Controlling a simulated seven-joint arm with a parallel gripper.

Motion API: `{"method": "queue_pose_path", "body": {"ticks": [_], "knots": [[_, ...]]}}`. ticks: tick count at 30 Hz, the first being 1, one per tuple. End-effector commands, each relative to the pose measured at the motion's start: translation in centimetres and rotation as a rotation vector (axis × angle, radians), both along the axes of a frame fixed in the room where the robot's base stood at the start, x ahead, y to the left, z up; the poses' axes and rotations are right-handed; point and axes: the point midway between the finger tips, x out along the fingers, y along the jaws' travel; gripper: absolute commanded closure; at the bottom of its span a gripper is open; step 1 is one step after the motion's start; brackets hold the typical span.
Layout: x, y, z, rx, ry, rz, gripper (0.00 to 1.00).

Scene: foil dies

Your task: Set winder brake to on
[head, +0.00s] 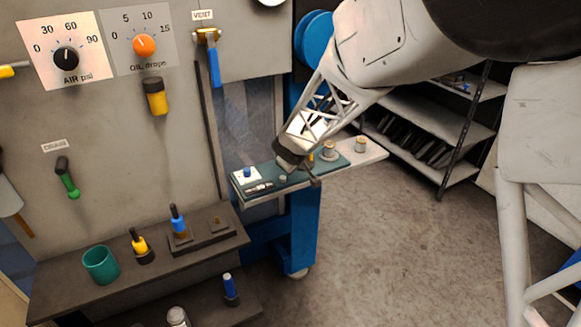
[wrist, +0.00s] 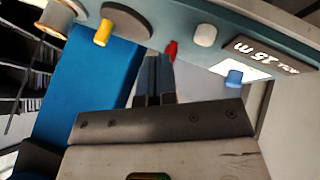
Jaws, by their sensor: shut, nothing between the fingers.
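No label reading winder brake is legible, so I cannot tell for sure which part it is. A narrow bench with a teal top (head: 268,178) carries small fittings. At its left end a blue knob (head: 247,172) stands on a white plate; this blue knob also shows in the wrist view (wrist: 235,77). Beside it is a dark strip with pale lettering (wrist: 265,57). A pale knob (wrist: 205,36) and a small red-tipped piece (wrist: 171,48) are near my fingers. My gripper (head: 315,181) is over the bench; its fingers (wrist: 155,58) are shut and empty, close to the red piece. Contact is unclear.
A yellow peg (wrist: 103,33) and a spool (head: 360,144) are farther along the bench. A dark shelf (head: 75,283) stands below.

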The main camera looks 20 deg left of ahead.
Motion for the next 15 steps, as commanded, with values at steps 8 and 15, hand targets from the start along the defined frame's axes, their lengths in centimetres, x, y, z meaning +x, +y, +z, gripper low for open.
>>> {"method": "queue_pose_path", "body": {"ticks": [8, 15], "knots": [[-1.6, -1.8, 3.1, 0.0, 0.0, -0.002, 1.0], [-2.2, -2.4, 4.2, 0.0, 0.001, -0.001, 1.0]]}}
